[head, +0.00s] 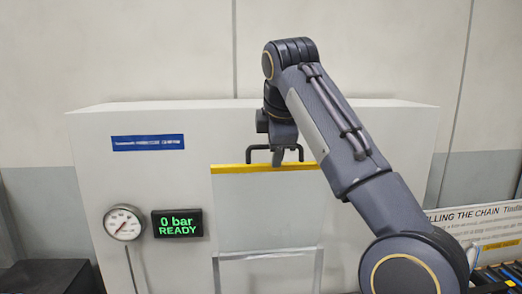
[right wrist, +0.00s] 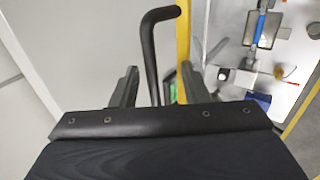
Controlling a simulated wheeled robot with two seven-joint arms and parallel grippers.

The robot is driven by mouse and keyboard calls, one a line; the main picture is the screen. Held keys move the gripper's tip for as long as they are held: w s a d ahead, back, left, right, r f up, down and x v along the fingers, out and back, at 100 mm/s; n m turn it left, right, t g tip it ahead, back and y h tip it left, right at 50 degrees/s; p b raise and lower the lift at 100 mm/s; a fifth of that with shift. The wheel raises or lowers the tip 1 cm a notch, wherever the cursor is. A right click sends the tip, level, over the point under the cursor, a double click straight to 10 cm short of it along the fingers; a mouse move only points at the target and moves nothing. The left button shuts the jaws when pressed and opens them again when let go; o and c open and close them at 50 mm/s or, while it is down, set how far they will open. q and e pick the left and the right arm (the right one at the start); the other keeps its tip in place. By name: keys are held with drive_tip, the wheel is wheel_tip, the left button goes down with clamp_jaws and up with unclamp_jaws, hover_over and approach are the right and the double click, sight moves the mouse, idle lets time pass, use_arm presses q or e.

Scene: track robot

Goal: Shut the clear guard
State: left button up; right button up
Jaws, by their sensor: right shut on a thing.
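The clear guard (head: 268,210) is a pale see-through panel on the front of the white machine. A yellow strip (head: 232,169) runs along its top edge, with a black bar handle (head: 252,150) there. My right gripper (head: 286,154) is at the right part of this handle. In the right wrist view the black handle (right wrist: 149,50) passes between the fingers of my right gripper (right wrist: 158,86), which is shut on it. The yellow strip (right wrist: 183,40) runs beside the handle. My left gripper is in neither view.
The white machine (head: 150,200) carries a gauge (head: 123,222) and a display (head: 177,223) reading "0 bar READY". Blue and metal parts (right wrist: 262,30) lie beyond the strip in the right wrist view. A roller conveyor (head: 497,275) is at the lower right.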

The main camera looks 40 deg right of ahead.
drive_tip(key=shift+w+f, duration=0.1)
drive_tip(key=shift+s+a+f+b, duration=0.35)
drive_tip(key=shift+s+f+b, duration=0.25)
drive_tip(key=shift+b, duration=0.2)
drive_tip(key=shift+c, duration=1.2)
drive_tip(key=shift+s+a+f+b, duration=0.2)
drive_tip(key=shift+s+a+b, duration=0.15)
drive_tip(key=shift+s, duration=0.25)
drive_tip(key=shift+s+a+f+b, duration=0.15)
drive_tip(key=shift+s+a+b, duration=0.15)
drive_tip(key=shift+s, duration=0.35)
drive_tip(key=shift+s+a+f+b, duration=0.2)
drive_tip(key=shift+s+a+b, duration=0.15)
drive_tip(key=shift+s, duration=0.25)
drive_tip(key=shift+c, duration=0.4)
drive_tip(key=shift+s, duration=0.1)
clamp_jaws()
drive_tip(key=s+a+f+b, duration=0.3)
drive_tip(key=s, duration=0.2)
drive_tip(key=shift+s+f, duration=0.1)
